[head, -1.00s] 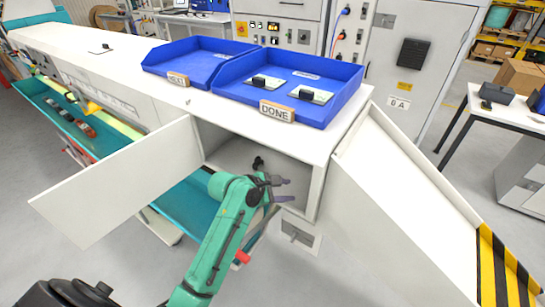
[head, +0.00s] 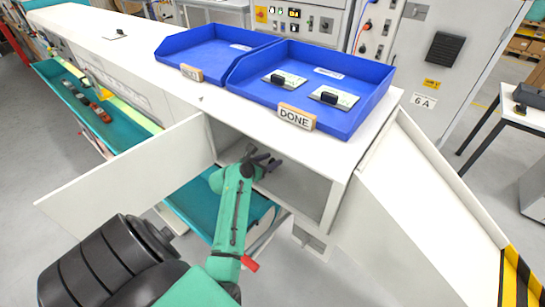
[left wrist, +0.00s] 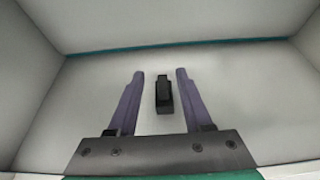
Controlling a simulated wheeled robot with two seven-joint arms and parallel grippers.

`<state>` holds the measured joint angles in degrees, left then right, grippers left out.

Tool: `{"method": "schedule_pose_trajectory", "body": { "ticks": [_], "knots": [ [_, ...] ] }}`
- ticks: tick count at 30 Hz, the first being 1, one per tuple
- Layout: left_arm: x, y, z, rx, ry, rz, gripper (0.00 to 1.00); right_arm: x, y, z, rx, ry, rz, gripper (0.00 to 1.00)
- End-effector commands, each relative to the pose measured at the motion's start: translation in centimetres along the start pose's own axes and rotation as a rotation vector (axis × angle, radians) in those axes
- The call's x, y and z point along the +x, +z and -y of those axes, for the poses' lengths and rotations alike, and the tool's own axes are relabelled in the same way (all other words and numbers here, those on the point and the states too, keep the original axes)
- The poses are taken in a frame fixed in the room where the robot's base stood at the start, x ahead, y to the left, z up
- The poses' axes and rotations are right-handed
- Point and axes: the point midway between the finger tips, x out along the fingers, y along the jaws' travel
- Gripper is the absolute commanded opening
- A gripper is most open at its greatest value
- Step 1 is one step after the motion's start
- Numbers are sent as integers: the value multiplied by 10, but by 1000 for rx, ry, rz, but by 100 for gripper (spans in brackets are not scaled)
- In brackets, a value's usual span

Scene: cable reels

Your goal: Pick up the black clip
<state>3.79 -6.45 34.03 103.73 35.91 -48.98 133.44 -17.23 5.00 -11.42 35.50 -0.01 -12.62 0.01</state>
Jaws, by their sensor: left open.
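The black clip (left wrist: 163,95) shows in the left wrist view on the pale floor inside the cabinet compartment. It stands between the two purple fingers of my left gripper (left wrist: 159,78), nearer the right finger, with a gap on each side. The left gripper is open and empty. In the head view my left gripper (head: 268,163) reaches into the open compartment (head: 305,188) under the white top. The clip cannot be made out there. My right gripper is not in view.
The open cabinet door (head: 130,180) stands left of my arm. Above are a blue DONE tray (head: 365,115) holding two cards with black pieces and another blue tray (head: 190,50). A white sloping chute (head: 420,190) lies to the right.

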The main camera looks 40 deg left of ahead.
Motion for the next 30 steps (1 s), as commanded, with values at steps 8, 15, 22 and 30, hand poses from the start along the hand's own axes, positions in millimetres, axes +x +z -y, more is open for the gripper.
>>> {"method": "schedule_pose_trajectory", "body": {
  "ticks": [8, 15, 22, 30],
  "knots": [
    [40, 0, 1, 1, -1, 0, 50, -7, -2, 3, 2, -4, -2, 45],
    [40, -1, 2, 1, -1, 0, 31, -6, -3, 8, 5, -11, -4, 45],
    [40, -1, 2, 1, -1, 0, 0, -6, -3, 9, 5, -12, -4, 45],
    [39, 2, 2, 1, -1, 0, 0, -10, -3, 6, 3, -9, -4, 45]
  ]
}}
